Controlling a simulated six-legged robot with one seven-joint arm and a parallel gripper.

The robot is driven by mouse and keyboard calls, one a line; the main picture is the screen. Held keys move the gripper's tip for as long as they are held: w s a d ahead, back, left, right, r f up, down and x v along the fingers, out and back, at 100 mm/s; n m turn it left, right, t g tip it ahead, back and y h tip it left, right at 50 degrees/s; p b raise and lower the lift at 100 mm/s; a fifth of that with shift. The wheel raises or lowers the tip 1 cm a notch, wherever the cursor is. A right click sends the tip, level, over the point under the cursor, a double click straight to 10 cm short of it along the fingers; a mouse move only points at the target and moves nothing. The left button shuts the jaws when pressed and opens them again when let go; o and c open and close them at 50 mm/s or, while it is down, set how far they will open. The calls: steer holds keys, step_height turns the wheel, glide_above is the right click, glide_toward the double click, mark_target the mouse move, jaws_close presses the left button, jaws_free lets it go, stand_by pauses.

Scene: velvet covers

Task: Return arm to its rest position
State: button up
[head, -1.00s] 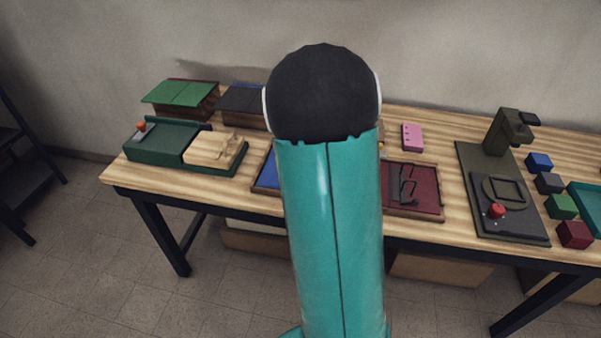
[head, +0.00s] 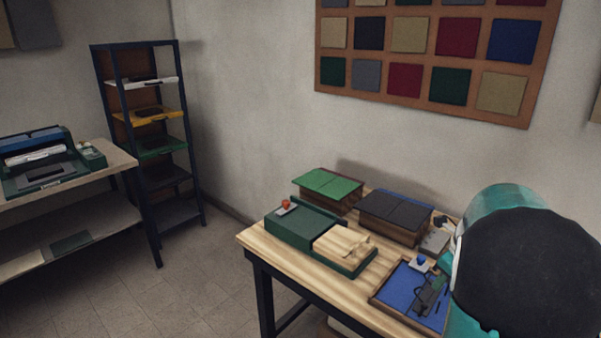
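My arm fills the lower right of the head view. A large black rounded joint (head: 530,285) is close to the camera, with teal link parts (head: 505,203) behind it. I cannot make out my gripper; the joint and links cover that area. A blue tray (head: 393,290) lies on the wooden table just left of the arm, with dark parts in it and a white and blue knob beside them. The arm hides its right side.
On the table (head: 262,243) stand a green device (head: 290,228) with a red knob, a green-topped box (head: 328,183) and a dark-topped box (head: 395,213). A shelf rack (head: 150,150) and a second bench (head: 110,165) stand left. Open floor lies between. A swatch board (head: 325,75) hangs on the wall.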

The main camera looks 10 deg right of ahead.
steer(key=s+a+r+n+t, duration=0.1)
steer(key=s+a+r+n, duration=0.1)
steer(key=a+r+n, duration=0.4)
steer(key=s+a+r+n, duration=0.2)
steer(key=a+n, duration=0.6)
steer(key=a, duration=0.3)
steer(key=s+a+r+n+t, duration=0.2)
steer(key=s+a+n, duration=1)
steer(key=n, duration=0.5)
steer(key=shift+a, duration=0.35)
